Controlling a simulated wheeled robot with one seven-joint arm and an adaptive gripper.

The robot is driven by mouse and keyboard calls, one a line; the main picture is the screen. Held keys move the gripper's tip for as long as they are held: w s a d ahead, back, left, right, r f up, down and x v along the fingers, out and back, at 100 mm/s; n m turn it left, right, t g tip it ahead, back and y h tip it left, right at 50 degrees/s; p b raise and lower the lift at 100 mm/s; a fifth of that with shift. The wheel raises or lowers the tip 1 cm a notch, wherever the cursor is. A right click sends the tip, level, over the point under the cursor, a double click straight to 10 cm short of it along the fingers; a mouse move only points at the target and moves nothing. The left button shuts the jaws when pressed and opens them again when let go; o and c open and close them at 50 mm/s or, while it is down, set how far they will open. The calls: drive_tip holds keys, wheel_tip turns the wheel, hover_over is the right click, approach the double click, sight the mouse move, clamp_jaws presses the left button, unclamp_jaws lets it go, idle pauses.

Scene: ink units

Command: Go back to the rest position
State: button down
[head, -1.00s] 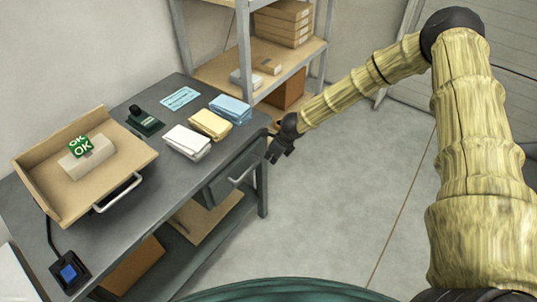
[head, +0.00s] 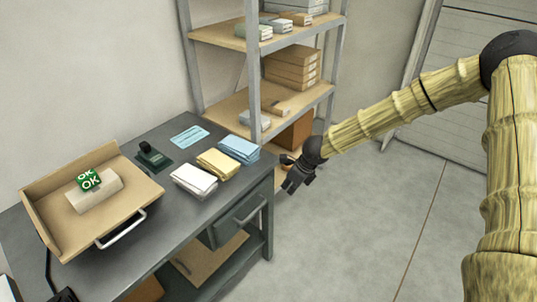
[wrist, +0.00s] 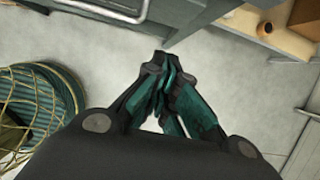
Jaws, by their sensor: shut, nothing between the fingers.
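My gripper (head: 292,188) hangs beside the right end of the grey workbench (head: 165,252), in front of the shelf rack and clear of both. In the wrist view my gripper (wrist: 163,82) points down over the bare floor. Its dark green fingers are together with nothing between them. My arm reaches in from the right side of the head view.
The bench holds a wooden tray (head: 150,190) with a white block and green OK tags (head: 88,179), a dark green stamp (head: 152,155), and white, yellow (head: 218,162) and blue cloth stacks. A metal rack (head: 328,70) stands behind. The floor (head: 350,225) right of the bench is clear.

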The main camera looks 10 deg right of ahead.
drive_tip(key=s+a+f+n+g+h, duration=0.1)
drive_tip(key=s+f+n+h, duration=0.1)
drive_tip(key=s+f+n, duration=0.75)
drive_tip(key=s+a+f+n+g+h, duration=0.15)
drive_tip(key=s+f+n, duration=0.4)
drive_tip(key=s, duration=0.75)
drive_tip(key=s+f+n, duration=0.3)
drive_tip(key=s+n, duration=1)
drive_tip(key=s, duration=0.8)
drive_tip(key=shift+d+g+y, duration=0.2)
drive_tip(key=shift+g+y, duration=0.15)
drive_tip(key=shift+g, duration=0.1)
